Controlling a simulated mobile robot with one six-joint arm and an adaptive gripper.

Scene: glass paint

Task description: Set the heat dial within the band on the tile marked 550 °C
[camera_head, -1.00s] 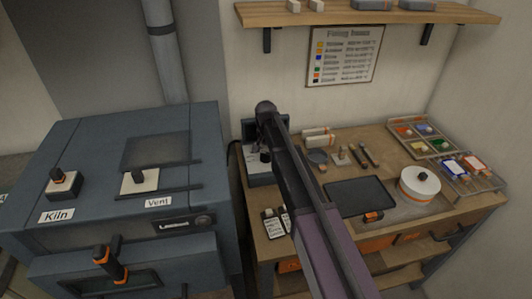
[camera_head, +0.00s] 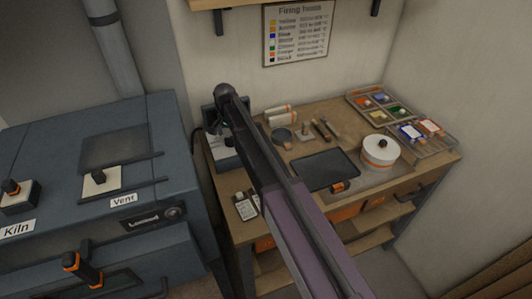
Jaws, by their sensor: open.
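A dark control box (camera_head: 218,117) stands at the back left of the workbench. Its pale face, with a dark knob that may be the heat dial (camera_head: 228,143), is partly hidden by my arm. Dial markings are too small to read. Two small white tiles with dark writing (camera_head: 243,207) lie at the bench's left front edge; I cannot read which one, if either, says 550 °C. My arm crosses the view from the bottom to a round dark joint above the control box.
The kiln (camera_head: 70,205) with Kiln and Vent knobs stands at the left. The workbench (camera_head: 290,165) holds a black tray (camera_head: 325,167), a white round pot (camera_head: 380,150), and paint trays (camera_head: 393,103). A colour chart (camera_head: 297,32) hangs on the wall.

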